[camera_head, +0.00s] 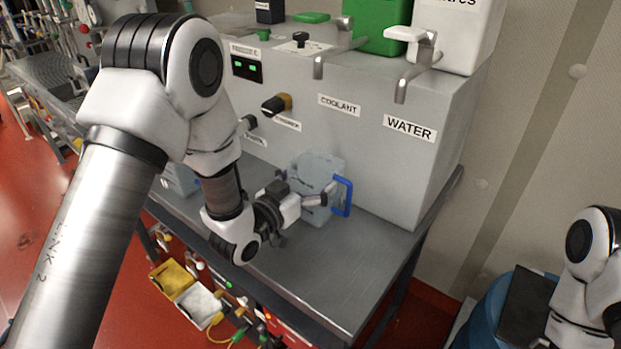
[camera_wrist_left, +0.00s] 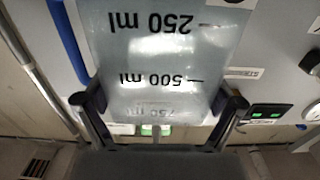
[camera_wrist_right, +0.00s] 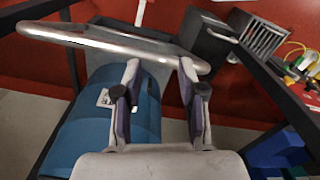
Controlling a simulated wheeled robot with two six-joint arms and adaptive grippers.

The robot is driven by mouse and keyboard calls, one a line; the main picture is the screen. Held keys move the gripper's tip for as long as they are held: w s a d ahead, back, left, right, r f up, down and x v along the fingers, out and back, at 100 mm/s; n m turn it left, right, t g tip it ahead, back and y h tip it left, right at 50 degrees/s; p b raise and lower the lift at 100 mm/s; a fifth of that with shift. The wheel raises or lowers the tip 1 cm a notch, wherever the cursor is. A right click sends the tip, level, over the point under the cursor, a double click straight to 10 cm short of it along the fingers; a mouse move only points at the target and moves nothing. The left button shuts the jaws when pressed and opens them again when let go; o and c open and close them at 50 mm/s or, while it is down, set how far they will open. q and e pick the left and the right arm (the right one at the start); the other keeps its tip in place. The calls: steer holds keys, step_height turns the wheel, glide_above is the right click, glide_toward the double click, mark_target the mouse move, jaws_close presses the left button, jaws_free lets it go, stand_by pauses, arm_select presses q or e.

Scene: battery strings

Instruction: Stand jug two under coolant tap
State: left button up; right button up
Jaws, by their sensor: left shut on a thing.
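A translucent jug (camera_head: 321,172) with a blue handle is at the grey machine's front, below the COOLANT label (camera_head: 339,105). I cannot tell whether its base touches the bench. My left gripper (camera_head: 305,200) is shut on the jug's sides; in the left wrist view the fingers flank its upside-down ml marks (camera_wrist_left: 165,80). The coolant tap (camera_head: 319,66) has its spout above the jug, set back at the machine's top edge. Another jug (camera_head: 180,180) is partly hidden behind my left arm. No jug number is readable. My right gripper (camera_wrist_right: 160,95) is open and empty.
The water tap (camera_head: 402,88) is right of the coolant tap. The metal bench (camera_head: 345,275) is clear in front and to the right of the held jug. Knobs (camera_head: 277,104) project from the machine. In the right wrist view, a metal rail (camera_wrist_right: 110,42) crosses near my fingers above a blue drum (camera_wrist_right: 90,125).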

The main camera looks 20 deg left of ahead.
arm_select(q)
steer(key=o, duration=1)
steer(key=shift+s, duration=0.1)
steer(key=shift+r, duration=0.2)
steer(key=shift+r+p, duration=0.55)
steer(key=shift+p, duration=0.15)
steer(key=b+v, duration=0.1)
steer(key=v, duration=0.3)
steer(key=b+v, duration=0.1)
steer(key=v, duration=0.3)
steer(key=shift+s+a+f, duration=0.1)
steer(key=shift+a+f, duration=0.1)
steer(key=p+v, duration=0.3)
steer(key=p, duration=0.5)
steer(key=shift+s+r, duration=0.15)
steer(key=shift+s, duration=0.2)
